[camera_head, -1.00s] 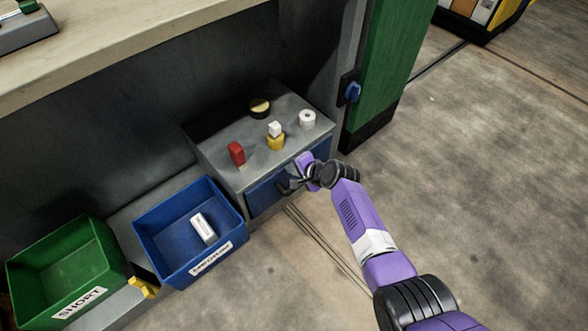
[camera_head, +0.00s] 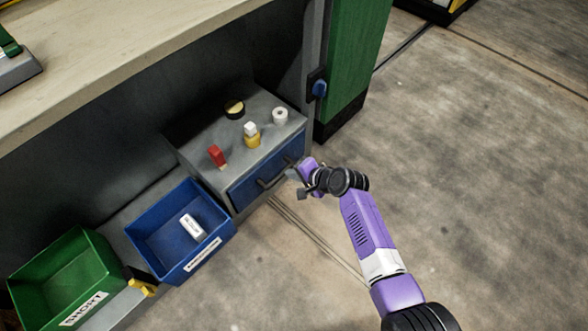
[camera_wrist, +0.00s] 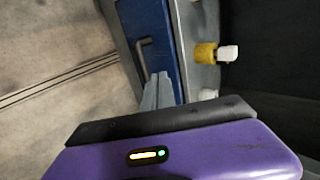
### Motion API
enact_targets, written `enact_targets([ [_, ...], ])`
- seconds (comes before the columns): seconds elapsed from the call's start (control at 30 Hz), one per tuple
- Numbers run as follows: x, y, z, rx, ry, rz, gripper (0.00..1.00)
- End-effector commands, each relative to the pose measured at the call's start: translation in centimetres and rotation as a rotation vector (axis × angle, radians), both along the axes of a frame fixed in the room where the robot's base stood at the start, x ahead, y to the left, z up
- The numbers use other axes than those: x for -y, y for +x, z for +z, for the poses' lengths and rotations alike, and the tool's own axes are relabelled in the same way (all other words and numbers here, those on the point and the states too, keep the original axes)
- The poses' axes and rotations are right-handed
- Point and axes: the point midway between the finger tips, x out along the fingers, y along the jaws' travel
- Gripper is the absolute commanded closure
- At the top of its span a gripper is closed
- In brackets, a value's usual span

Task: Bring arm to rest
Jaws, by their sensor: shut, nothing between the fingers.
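My gripper (camera_head: 298,186) is at the end of my purple arm, in front of the grey cabinet (camera_head: 197,138). Its fingers are shut and empty. They appear close to the dark handle (camera_head: 272,180) of the blue drawer (camera_head: 247,188), but apart from it in the head view. The drawer looks closed. In the wrist view the shut grey fingers (camera_wrist: 157,92) show next to the handle (camera_wrist: 143,55); whether they touch it cannot be told there.
A blue bin (camera_head: 150,244) holding a white item and a green bin (camera_head: 95,250) stand left. Floor at right is clear.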

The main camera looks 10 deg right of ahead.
Motion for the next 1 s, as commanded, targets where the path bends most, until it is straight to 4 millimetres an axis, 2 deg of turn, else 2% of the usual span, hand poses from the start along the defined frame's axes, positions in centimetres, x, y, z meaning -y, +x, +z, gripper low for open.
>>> enact_targets([
  [0.37,0.3,-0.4,0.4,0.000,-0.002,0.003,1.00],
  [0.47,0.6,0.1,0.6,0.037,-0.028,0.013,1.00],
  [0.57,1.4,1.8,2.4,0.132,-0.089,0.016,1.00],
  [0.63,2.1,3.0,4.3,0.208,-0.135,0.017,1.00],
  [0.7,3.2,3.5,6.2,0.308,-0.206,0.013,1.00],
  [0.87,5.2,1.4,8.5,0.473,-0.361,0.007,1.00],
  [1.0,6.7,-1.8,10.1,0.581,-0.486,0.004,1.00],
])
